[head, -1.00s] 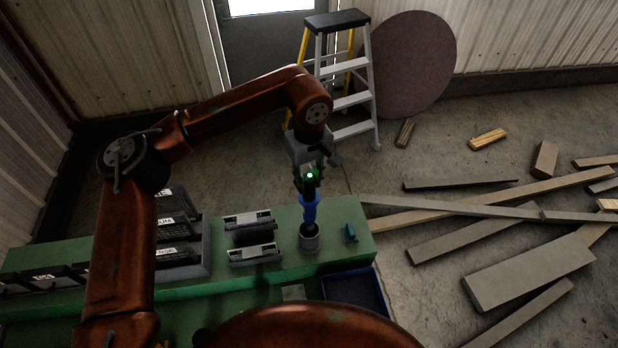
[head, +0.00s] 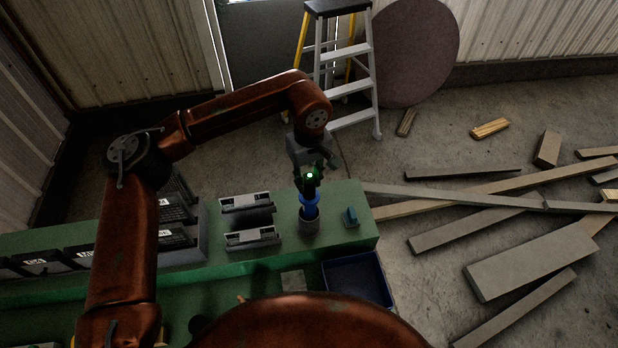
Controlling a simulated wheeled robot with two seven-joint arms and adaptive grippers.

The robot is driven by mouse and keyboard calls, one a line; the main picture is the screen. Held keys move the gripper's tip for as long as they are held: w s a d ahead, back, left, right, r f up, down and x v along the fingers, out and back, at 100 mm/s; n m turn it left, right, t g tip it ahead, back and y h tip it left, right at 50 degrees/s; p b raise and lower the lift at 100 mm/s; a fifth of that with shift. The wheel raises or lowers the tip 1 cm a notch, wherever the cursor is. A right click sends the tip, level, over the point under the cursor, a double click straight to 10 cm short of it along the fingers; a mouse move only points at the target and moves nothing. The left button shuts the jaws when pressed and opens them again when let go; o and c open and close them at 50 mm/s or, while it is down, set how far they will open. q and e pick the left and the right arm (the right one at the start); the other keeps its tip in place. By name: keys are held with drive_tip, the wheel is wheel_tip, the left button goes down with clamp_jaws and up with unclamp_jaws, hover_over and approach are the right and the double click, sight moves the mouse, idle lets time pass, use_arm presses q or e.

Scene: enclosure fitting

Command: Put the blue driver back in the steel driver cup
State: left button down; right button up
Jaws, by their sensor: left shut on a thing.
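The blue driver (head: 309,209) stands about upright, its lower end inside the mouth of the steel driver cup (head: 309,226). The cup stands on the green bench near its right end. My left gripper (head: 309,184) is shut on the upper part of the driver, right above the cup. The driver's lower end is hidden by the cup wall. My right gripper does not show in the head view.
Two grey slotted units (head: 252,238) stand left of the cup, and black bins (head: 178,238) farther left. A small teal block (head: 350,217) sits right of the cup. A dark blue tray (head: 357,280) lies in front. The green bench (head: 280,186) has bare room behind.

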use_arm(q)
drive_tip(key=shift+f, duration=0.2)
drive_tip(key=shift+s+f, duration=0.1)
drive_tip(key=shift+s, duration=0.05)
drive_tip(key=c, duration=1.5)
unclamp_jaws()
drive_tip(key=shift+f, duration=0.1)
drive_tip(key=r, duration=1.2)
drive_tip(key=shift+s, duration=0.25)
